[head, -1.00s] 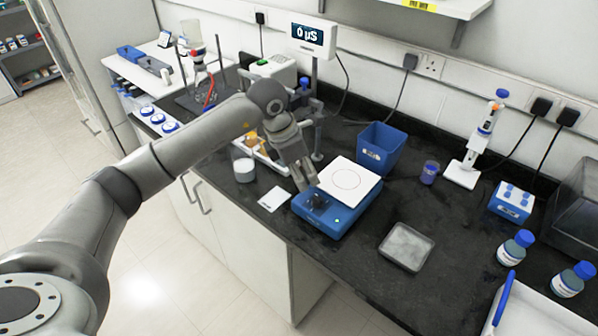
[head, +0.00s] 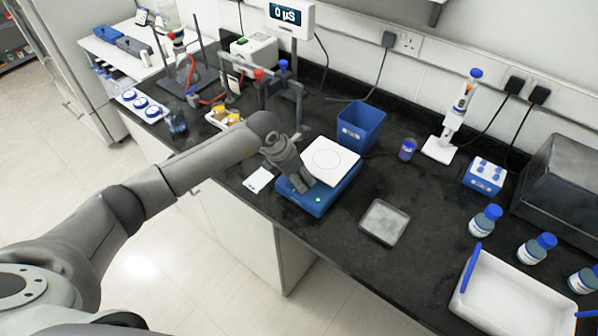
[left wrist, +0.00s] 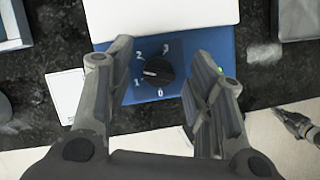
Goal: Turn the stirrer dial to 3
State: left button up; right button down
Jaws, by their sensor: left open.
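The blue stirrer (head: 318,199) with a white top plate (head: 331,160) stands near the bench's front edge. In the left wrist view its black dial (left wrist: 158,74) sits on the blue front panel (left wrist: 190,52), with marks 0, 1, 2 and 3 around it. The dial's white pointer line points left, between 1 and 2. My left gripper (left wrist: 164,82) is open and empty, one finger on each side of the dial, apart from it. In the head view my left gripper (head: 303,184) hides the dial. A grey jointed part (left wrist: 300,125), seemingly my right gripper, shows at the wrist view's right edge.
A white card (head: 259,180) lies left of the stirrer and a grey tray (head: 384,221) lies to its right. A blue bin (head: 360,127) stands behind it. Bottles (head: 485,220) and a white tray (head: 512,301) are at the right. Dark bench is free between.

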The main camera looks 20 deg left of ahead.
pick_arm(q)
jog(key=shift+f, duration=0.25)
